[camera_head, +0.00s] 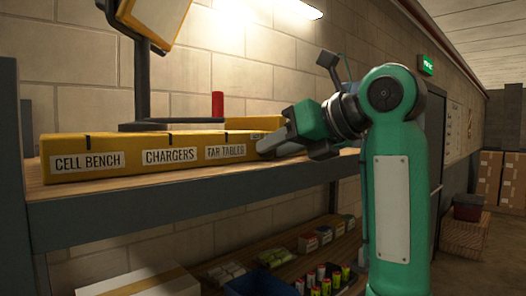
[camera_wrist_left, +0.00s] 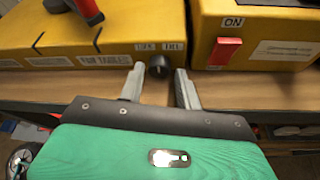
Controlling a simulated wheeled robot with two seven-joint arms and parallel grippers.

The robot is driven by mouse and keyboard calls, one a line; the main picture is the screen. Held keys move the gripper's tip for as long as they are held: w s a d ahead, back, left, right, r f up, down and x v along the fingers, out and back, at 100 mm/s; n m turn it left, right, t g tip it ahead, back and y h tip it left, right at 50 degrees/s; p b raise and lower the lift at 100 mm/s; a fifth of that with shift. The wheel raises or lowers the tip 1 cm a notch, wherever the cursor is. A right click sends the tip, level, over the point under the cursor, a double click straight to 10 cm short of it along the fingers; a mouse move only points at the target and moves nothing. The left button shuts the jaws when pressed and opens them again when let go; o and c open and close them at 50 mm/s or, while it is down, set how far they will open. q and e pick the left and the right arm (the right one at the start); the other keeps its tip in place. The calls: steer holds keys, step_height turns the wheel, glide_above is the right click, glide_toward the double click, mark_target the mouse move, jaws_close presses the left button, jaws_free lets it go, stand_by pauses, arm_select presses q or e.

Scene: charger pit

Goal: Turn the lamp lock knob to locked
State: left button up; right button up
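A dark round knob (camera_wrist_left: 159,67) sticks out of the front of the long yellow box (camera_wrist_left: 60,40), below two small labels too blurred to read. I take it for the lamp lock knob; its turn position is hard to tell. My left gripper (camera_wrist_left: 158,80) is open, with one grey finger on each side of the knob; whether either touches it is unclear. In the head view my left gripper (camera_head: 270,146) is at the right end of the yellow box (camera_head: 130,172) and hides the knob. My right gripper is not in view.
A lamp on a black post (camera_head: 142,80) and a red cylinder (camera_head: 217,104) rise above the box. In the wrist view, a second yellow box (camera_wrist_left: 260,20) with a red switch (camera_wrist_left: 224,52) marked ON stands close to the right finger. A lower shelf (camera_head: 290,270) holds small goods.

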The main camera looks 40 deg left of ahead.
arm_select(q)
steer(key=shift+a, duration=0.2)
steer(key=shift+s+d, duration=0.1)
steer(key=c, duration=0.7)
steer(key=shift+f+n+t+b, duration=0.25)
steer(key=shift+n+t+b, duration=0.3)
steer(key=shift+b, duration=0.4)
steer(key=shift+s+r+n+t+b, duration=0.15)
steer(key=shift+n+t+b, duration=0.2)
steer(key=shift+n+b, duration=0.45)
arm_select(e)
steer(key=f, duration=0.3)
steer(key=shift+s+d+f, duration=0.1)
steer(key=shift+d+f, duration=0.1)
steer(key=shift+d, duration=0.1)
arm_select(q)
steer(key=shift+r, duration=0.1)
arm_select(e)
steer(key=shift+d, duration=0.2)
arm_select(q)
steer(key=o, duration=0.7)
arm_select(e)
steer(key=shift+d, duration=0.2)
